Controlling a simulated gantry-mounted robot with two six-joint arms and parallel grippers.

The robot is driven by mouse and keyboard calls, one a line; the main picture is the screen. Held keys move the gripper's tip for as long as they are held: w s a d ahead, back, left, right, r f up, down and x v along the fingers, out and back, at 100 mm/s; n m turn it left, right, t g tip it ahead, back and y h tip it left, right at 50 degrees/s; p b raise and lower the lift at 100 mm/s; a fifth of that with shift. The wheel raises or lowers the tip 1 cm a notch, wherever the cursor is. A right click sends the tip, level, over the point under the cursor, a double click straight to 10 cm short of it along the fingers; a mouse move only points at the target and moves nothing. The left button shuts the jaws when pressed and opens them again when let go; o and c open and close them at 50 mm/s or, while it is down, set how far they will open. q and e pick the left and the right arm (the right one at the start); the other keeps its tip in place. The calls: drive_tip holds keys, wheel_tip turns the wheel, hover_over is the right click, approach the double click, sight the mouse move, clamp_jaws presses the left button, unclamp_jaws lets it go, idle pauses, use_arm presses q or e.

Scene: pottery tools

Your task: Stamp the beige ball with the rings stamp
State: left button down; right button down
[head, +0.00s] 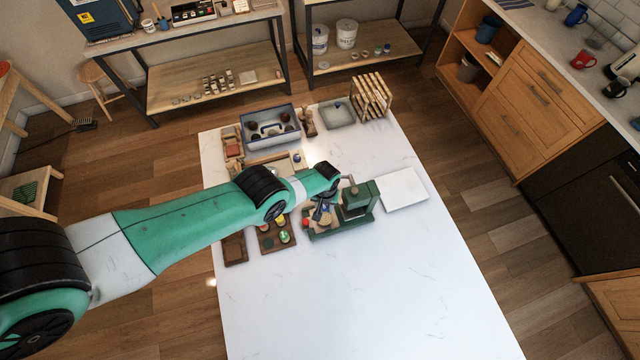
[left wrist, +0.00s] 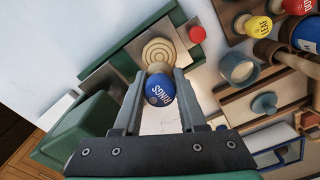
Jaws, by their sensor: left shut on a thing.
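My left gripper (head: 322,209) is shut on the rings stamp, above the green press at the table's middle. In the left wrist view its fingers (left wrist: 160,78) hold the stamp's blue knob (left wrist: 160,90), which reads "RINGS". Just beyond the fingertips a flat beige disc (left wrist: 158,50) with concentric ring marks lies on the press's metal plate; this seems to be the beige ball, pressed flat. The beige piece also shows in the head view (head: 325,220). The stamp's face is hidden, and whether it touches the disc I cannot tell. My right gripper is not in view.
The green press (head: 358,199) stands right beside the gripper, with a red knob (left wrist: 197,34) at its plate. Labelled stamps stand in a dark wooden rack (head: 268,240) to the left. The table's front is clear.

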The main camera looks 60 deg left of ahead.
sight(324, 217)
use_arm(q)
drive_tip(key=shift+f, duration=0.1)
idle(0.3)
wheel_tip(324, 217, down, 5)
drive_tip(key=b, duration=0.4)
drive_tip(key=shift+r+b, duration=0.2)
drive_tip(key=shift+b, duration=0.2)
drive_tip(key=shift+f+b, duration=0.6)
drive_tip(key=shift+f, duration=0.05)
idle(0.7)
wheel_tip(324, 217, up, 6)
drive_tip(key=p, duration=0.6)
drive_tip(key=shift+r, duration=0.1)
